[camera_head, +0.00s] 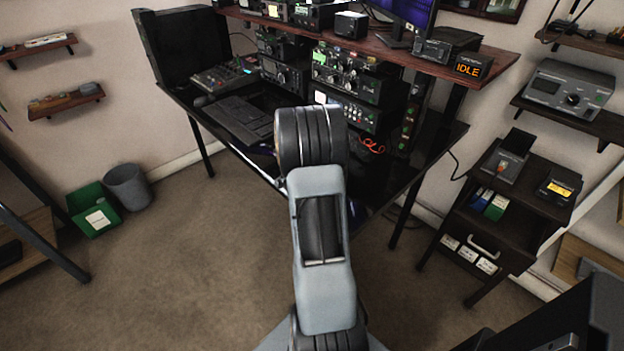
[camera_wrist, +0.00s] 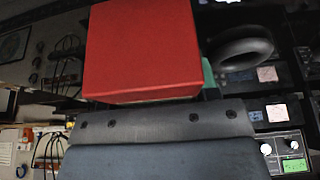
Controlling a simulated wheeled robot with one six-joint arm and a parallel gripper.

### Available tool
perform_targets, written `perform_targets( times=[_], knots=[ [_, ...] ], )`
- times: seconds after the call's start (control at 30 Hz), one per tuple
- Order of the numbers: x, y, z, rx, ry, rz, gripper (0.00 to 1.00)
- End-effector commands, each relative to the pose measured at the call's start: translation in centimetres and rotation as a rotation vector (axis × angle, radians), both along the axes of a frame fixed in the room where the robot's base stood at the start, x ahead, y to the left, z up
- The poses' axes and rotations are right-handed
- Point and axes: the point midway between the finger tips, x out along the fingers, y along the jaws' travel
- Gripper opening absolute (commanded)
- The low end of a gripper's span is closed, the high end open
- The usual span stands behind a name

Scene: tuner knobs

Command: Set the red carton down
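The red carton (camera_wrist: 143,48) is large and close in the wrist view, at the top middle, directly beyond the dark front of my gripper (camera_wrist: 160,122). It sits square against the gripper and appears held in it. The fingertips themselves are hidden behind the carton. In the head view my arm reaches toward the black desk and blocks sight of both gripper and carton.
The black desk (camera_head: 222,150) carries a keyboard (camera_head: 241,118), a mixer panel (camera_head: 222,77) and stacked radios (camera_head: 352,80). A raised wooden shelf (camera_head: 430,62) overhangs it. A dark drawer stand (camera_head: 520,215) is on the right. A green bin (camera_head: 95,208) stands on the open carpet at left.

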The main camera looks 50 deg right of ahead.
Motion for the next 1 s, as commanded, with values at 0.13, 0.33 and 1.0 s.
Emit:
perform_targets(
  times=[0.13,0.33,1.0],
  knots=[
    [0.0,0.0,0.0,0.000,0.000,0.000,0.40],
    [0.0,0.0,0.0,0.000,0.000,0.000,0.24],
    [-1.4,1.1,5.8,-0.003,-0.004,0.000,0.24]
  ],
)
